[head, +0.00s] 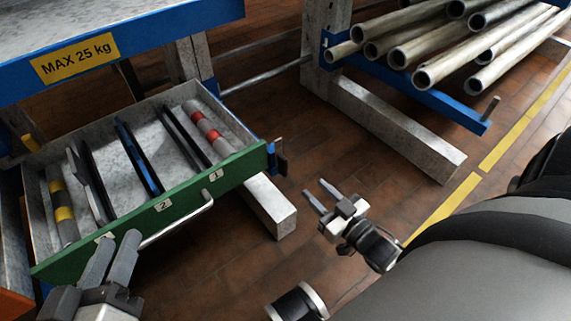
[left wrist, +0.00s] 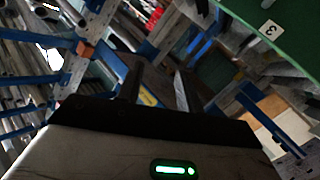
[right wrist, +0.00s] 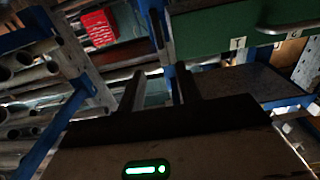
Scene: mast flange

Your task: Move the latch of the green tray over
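The green tray (head: 190,202) is a drawer-like tray with a green front, pulled out under the blue shelf. Its front has a metal bar handle (head: 180,222) and numbered labels. A small blue and dark latch (head: 277,157) sits at the right end of the front. My right gripper (head: 319,192) is open and empty, right of and below the latch, apart from it. It also shows in the right wrist view (right wrist: 155,82), with the green front at upper right. My left gripper (head: 118,245) is open at the left part of the front, overlapping it in the head view; contact cannot be told.
The tray holds several bars and tubes, with yellow (head: 62,205) and red (head: 205,130) bands. A rack with metal pipes (head: 440,50) stands at upper right, with a metal beam (head: 395,130) at floor level. A beam end (head: 270,205) sticks out below the tray. The brick floor between is clear.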

